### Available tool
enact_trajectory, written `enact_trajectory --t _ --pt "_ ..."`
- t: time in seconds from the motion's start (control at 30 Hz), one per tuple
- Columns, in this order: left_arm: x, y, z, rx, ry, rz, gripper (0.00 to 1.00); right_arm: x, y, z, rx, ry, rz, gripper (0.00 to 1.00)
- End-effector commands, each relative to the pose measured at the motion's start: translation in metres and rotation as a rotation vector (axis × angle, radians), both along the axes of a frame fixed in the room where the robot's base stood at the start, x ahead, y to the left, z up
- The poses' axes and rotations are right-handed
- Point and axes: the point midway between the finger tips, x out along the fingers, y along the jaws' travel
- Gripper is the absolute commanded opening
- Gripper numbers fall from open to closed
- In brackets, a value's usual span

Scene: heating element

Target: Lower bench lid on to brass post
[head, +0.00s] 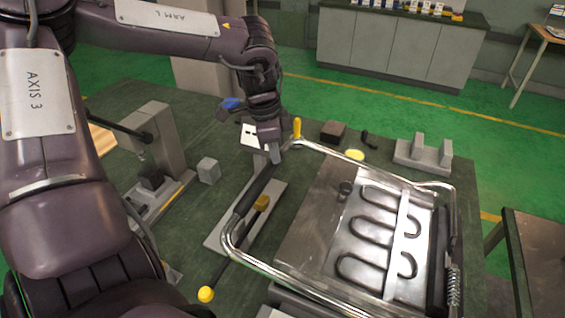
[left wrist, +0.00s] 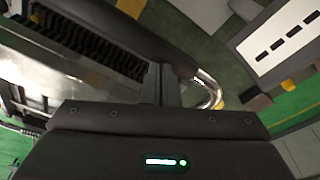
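The lid is a chrome tube frame (head: 330,152) with a black handle sleeve (head: 252,196) along its left side. It slants over the steel bench plate; its height above the post is hard to judge. A brass-coloured post top (head: 262,202) shows just right of the handle. My left gripper (head: 272,152) is at the handle's far end, by the tube bend. In the left wrist view its fingers (left wrist: 163,82) are close together, in front of the ribbed handle (left wrist: 100,38), with the chrome bend (left wrist: 211,92) beside them. Contact is unclear. My right gripper is not in view.
A heating coil (head: 375,235) lies on the steel plate, with a spring (head: 453,285) at its right. A yellow handle (head: 297,128) stands beside the gripper. A grey block (head: 208,170) and a yellow knob (head: 206,294) are at left. A grey bracket (head: 423,155) stands at the back right.

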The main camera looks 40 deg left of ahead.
Motion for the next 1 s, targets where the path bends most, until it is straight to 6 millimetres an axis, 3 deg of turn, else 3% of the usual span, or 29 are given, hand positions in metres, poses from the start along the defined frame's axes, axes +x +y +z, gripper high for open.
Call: enact_trajectory --t 1.0 --pt "-0.001 0.0 -0.017 -0.002 0.003 0.0 0.0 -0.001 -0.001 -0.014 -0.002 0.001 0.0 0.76"
